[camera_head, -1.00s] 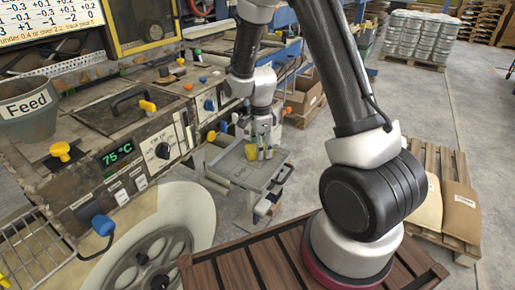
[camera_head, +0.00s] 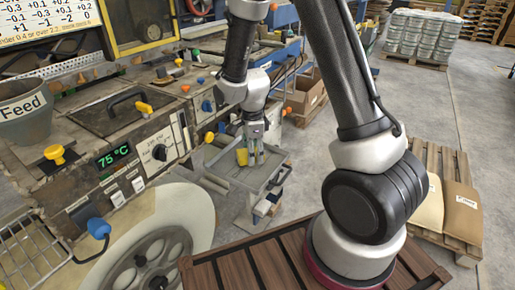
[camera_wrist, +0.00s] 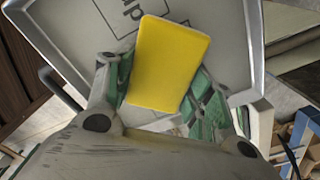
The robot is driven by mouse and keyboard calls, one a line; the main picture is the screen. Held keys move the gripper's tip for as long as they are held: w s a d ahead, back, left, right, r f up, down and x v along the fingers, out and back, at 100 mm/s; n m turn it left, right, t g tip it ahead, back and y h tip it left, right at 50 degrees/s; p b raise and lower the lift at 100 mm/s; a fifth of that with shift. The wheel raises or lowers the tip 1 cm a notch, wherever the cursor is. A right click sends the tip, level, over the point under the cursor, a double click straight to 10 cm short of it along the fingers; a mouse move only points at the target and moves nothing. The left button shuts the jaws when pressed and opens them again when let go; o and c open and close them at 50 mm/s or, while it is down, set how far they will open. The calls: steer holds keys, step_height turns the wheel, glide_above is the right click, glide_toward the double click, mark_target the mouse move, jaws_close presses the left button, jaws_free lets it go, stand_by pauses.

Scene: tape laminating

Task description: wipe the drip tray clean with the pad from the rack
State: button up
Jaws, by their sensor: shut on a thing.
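My gripper (camera_head: 252,157) is shut on a yellow pad (camera_head: 241,157), low over the grey drip tray (camera_head: 272,176). In the wrist view the pad (camera_wrist: 168,63) sits between the green-lined fingertips of the gripper (camera_wrist: 160,90), its flat face toward the camera. The tray (camera_wrist: 75,38) fills the view behind it, with a raised rim and part of a printed mark. Whether the pad touches the tray floor cannot be told. The pad and fingers hide part of the floor, and no clear stain shows on the visible part.
The worn machine front (camera_head: 150,150) with knobs and a 75 °C display stands left of the tray. A dark handle (camera_head: 280,177) juts from the tray's right side. Cardboard boxes (camera_head: 305,92) stand behind. Open concrete floor (camera_head: 310,165) lies right of the tray.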

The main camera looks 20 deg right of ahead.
mark_target(247, 167)
steer(key=shift+s+a+f, duration=0.1)
steer(key=shift+s+a, duration=0.6)
steer(key=shift+a, duration=0.25)
steer(key=shift+s+a+f, duration=0.1)
steer(key=shift+s+a, duration=0.6)
steer(key=shift+a, duration=0.25)
steer(key=shift+r, duration=3.05)
step_height(247, 167, up, 3)
steer(key=shift+f, duration=0.15)
steer(key=shift+d+f, duration=0.2)
steer(key=shift+f, duration=1.6)
steer(key=shift+d+f, duration=0.15)
steer(key=shift+f, duration=1.65)
